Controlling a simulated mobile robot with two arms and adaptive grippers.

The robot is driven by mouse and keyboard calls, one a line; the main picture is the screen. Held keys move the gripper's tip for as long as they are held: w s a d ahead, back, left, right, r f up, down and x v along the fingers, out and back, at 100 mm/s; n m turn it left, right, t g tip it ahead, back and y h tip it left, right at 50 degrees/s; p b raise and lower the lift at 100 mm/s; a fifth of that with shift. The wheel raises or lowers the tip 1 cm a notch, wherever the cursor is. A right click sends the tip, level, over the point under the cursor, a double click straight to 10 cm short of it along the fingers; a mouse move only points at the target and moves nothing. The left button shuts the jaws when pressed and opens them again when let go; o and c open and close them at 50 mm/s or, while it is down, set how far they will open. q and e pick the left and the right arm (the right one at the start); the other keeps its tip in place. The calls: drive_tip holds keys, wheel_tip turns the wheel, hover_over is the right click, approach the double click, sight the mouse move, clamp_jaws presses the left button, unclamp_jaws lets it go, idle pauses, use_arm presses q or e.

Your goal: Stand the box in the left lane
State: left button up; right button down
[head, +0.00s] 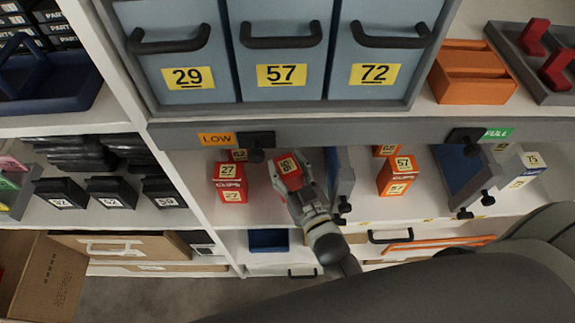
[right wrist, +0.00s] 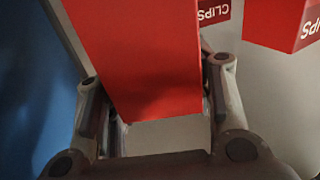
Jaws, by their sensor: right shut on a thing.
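A red box (head: 287,167) with a white and yellow label is held in my right gripper (head: 296,184), at the left lane of the shelf. In the right wrist view, the box (right wrist: 140,55) fills the space between my two fingers. I cannot tell whether its base touches the shelf. The lane floor (head: 212,210) is white. My left gripper is not in view.
A blue-grey divider (head: 338,175) stands close to the right of the held box. Beyond it is an orange-red box (head: 397,175) marked 57. A grey rail (head: 360,133) with LOW (head: 216,139) and FULL (head: 497,133) tags runs above the lanes.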

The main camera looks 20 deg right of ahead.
drive_tip(key=shift+f, duration=0.25)
drive_tip(key=c, duration=0.6)
unclamp_jaws()
